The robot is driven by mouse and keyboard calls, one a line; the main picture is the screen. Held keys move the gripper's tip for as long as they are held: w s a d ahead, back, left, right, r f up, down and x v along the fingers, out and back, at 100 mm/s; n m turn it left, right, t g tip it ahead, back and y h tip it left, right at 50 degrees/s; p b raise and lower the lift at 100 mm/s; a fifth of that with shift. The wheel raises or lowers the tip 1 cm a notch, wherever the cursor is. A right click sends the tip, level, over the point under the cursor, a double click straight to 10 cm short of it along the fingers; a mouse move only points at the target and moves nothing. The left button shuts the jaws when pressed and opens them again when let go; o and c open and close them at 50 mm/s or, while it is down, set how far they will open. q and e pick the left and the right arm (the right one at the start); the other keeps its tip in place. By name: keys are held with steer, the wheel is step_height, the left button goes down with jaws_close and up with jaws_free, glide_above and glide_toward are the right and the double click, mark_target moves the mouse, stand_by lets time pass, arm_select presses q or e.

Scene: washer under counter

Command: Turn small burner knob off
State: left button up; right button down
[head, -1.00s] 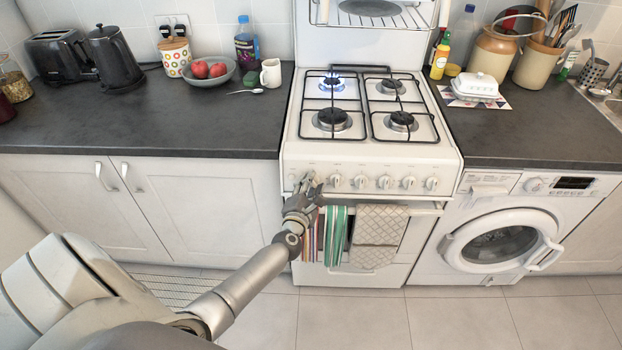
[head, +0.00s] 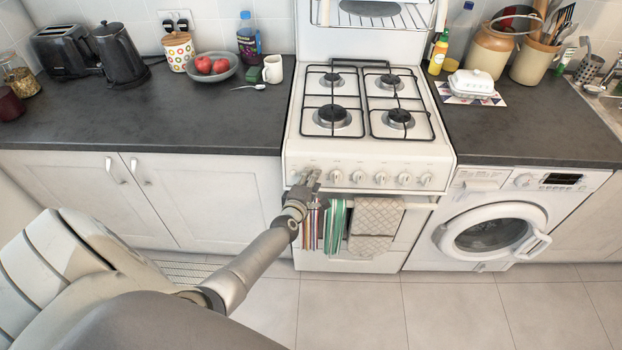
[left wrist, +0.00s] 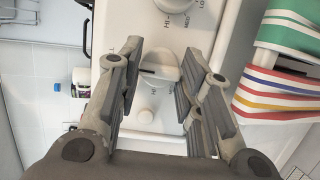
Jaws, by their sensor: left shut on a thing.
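The white stove (head: 370,154) has a row of white knobs along its front panel. My left gripper (head: 309,178) is at the left end of this row. In the left wrist view its two fingers (left wrist: 163,88) sit on either side of a white knob (left wrist: 163,66), shut on it. In the head view my gripper mostly hides that knob. The small back left burner (head: 333,80) shows no flame. The other burners show no flame either. My right gripper is not in view.
Striped and green towels (head: 336,226) and a beige towel (head: 375,226) hang on the oven rail just below the knobs. More knobs (head: 357,176) lie to the right of my gripper. A washer (head: 490,225) stands right of the stove. The floor in front is clear.

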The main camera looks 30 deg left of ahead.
arm_select(q)
steer(key=shift+d+f, duration=0.1)
steer(key=shift+f, duration=0.05)
steer(key=o, duration=1)
steer(key=shift+c, duration=0.2)
steer(key=shift+o, duration=0.4)
steer(key=shift+s, duration=0.1)
steer(key=v, duration=1.2)
